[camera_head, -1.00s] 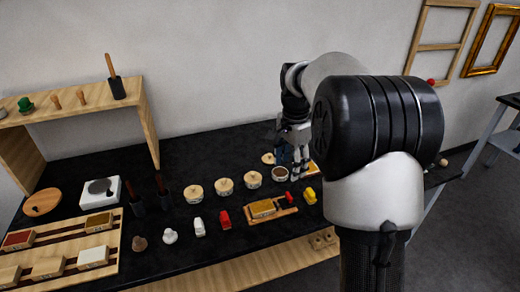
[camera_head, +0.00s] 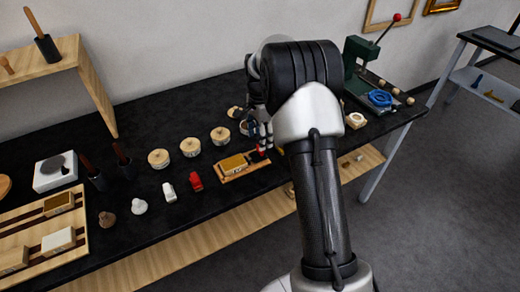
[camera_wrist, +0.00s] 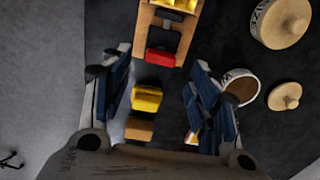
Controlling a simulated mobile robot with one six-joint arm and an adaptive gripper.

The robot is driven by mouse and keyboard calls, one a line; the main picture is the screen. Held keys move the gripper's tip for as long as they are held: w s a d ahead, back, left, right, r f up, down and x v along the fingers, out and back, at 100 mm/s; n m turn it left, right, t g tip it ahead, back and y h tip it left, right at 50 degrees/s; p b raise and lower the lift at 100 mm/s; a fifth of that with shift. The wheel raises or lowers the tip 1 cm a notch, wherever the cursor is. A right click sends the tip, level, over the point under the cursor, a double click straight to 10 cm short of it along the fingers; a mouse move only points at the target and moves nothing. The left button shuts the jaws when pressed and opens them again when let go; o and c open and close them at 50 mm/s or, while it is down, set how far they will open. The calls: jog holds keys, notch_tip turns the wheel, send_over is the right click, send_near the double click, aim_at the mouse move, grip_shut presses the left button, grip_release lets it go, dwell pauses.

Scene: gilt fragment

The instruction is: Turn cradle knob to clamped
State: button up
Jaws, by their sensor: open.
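The cradle (camera_head: 232,174) is a wooden tray with a gold block on the dark bench; its end shows at the top of the wrist view (camera_wrist: 187,45). Its red knob (camera_wrist: 161,58) sits at that end and also shows in the head view (camera_head: 258,154), partly hidden by my gripper. My gripper (camera_head: 262,138) is open above the cradle's right end. In the wrist view its blue-padded fingers (camera_wrist: 158,72) stand wide apart, with the knob ahead between the tips and nothing held. I cannot read the knob's setting.
A yellow piece (camera_wrist: 146,98) and a tan block lie between the fingers in the wrist view. An open round tin (camera_wrist: 241,86) is close by the right finger. Red (camera_head: 195,181) and white pieces stand left of the cradle. A green press (camera_head: 362,62) stands at the bench's right end.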

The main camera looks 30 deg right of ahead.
notch_tip(320, 180, down, 5)
jog(key=shift+r+b, duration=0.1)
jog(key=shift+b, duration=0.5)
jog(key=c, duration=1.1)
